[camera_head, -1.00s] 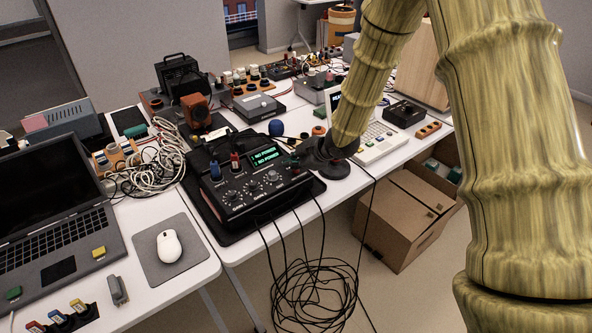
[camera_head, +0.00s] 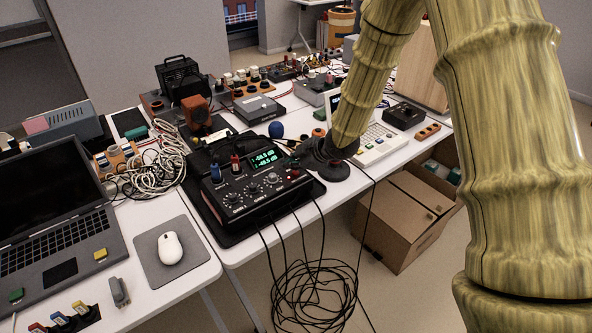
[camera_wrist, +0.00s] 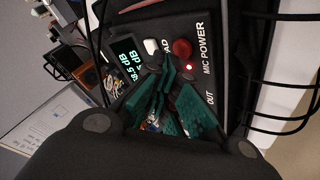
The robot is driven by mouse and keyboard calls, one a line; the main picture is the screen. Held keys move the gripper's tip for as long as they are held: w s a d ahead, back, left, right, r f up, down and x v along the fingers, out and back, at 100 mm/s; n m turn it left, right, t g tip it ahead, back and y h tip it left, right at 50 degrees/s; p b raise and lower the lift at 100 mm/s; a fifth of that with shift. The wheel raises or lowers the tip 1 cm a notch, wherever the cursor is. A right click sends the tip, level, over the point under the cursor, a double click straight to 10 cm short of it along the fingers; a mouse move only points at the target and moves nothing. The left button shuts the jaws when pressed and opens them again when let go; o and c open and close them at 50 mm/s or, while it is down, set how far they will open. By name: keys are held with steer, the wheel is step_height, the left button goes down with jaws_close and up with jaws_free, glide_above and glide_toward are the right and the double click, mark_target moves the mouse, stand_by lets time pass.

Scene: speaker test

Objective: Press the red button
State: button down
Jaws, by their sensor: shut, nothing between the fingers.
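The red button (camera_wrist: 182,48) is a round knob on the black audio box, beside the "MIC POWER" label in the wrist view. A small red light (camera_wrist: 190,68) glows next to it. The black audio box (camera_head: 262,200) sits at the table's front edge, its green display (camera_head: 265,158) showing dB readings. My gripper (camera_wrist: 172,82) has green finger pads, is shut and empty, and is close to the button, which stays uncovered. I cannot tell whether they touch. In the head view my dark gripper is at the box's right end.
A white-topped button (camera_wrist: 151,46) is beside the red one. A laptop (camera_head: 50,215) and white mouse (camera_head: 170,248) lie left. Tangled white cables (camera_head: 165,160) and several devices crowd the back. Black cables (camera_head: 315,285) hang off the front above the floor, near a cardboard box (camera_head: 408,215).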

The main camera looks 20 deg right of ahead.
mark_target(294, 174)
steer(key=shift+r, duration=0.35)
step_height(294, 174, up, 6)
steer(key=p, duration=0.5)
steer(key=shift+p, duration=0.35)
stand_by(0.3)
